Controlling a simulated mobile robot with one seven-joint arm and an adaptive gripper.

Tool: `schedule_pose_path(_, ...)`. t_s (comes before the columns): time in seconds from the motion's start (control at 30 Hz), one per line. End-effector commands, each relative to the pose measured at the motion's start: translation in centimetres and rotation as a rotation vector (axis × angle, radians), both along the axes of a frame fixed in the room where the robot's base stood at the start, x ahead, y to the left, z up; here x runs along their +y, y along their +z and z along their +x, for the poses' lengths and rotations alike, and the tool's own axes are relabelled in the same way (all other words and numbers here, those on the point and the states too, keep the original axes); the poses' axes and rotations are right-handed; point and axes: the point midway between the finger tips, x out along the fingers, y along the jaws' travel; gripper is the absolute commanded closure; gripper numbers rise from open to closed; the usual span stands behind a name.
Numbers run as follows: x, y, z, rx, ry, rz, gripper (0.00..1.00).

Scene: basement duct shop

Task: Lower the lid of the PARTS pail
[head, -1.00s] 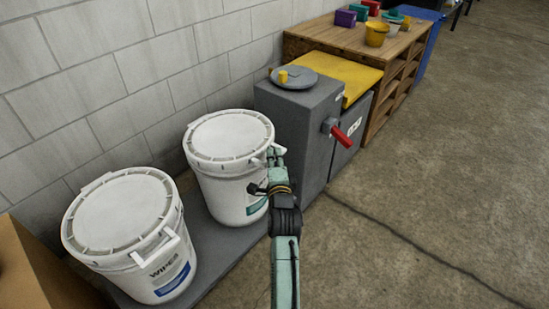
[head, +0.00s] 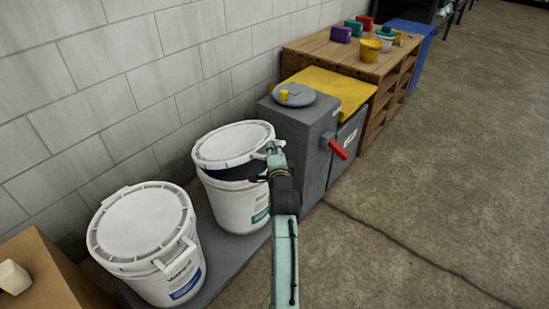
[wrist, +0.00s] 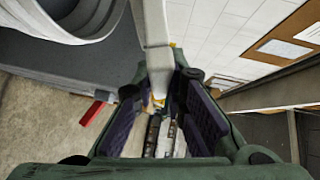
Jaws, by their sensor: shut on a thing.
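The white pail (head: 238,207) nearer the grey cabinet stands upright against the wall; I cannot read its label. Its round white lid (head: 230,143) is tilted up a little at the front, with a dark gap above the pail's rim. My gripper (head: 274,152) is at the lid's right front edge, shut on the white lid handle. In the wrist view the handle (wrist: 155,40) runs down between the two jaws (wrist: 163,88).
A second white pail marked WIPES (head: 165,270) stands front left with its lid down. A grey cabinet (head: 305,135) with a red lever (head: 338,149) is close right of my gripper. A wooden bench (head: 350,58) is behind. Open floor lies right.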

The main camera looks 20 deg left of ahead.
Motion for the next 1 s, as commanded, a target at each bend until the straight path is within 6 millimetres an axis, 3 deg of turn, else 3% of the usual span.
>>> schedule_pose_path(0.03,0.8,2.6,0.1,-0.005,0.006,0.006,1.0)
schedule_pose_path(0.1,1.5,4.4,0.3,-0.006,0.008,0.006,1.0)
schedule_pose_path(0.3,3.3,7.8,1.0,-0.005,0.007,0.007,1.0)
schedule_pose_path(0.73,3.7,8.4,1.2,-0.004,0.002,0.008,1.0)
schedule_pose_path(0.77,3.7,8.4,1.2,-0.004,0.002,0.008,0.85)
schedule_pose_path(1.0,3.7,8.3,1.2,-0.004,0.002,0.005,0.69)
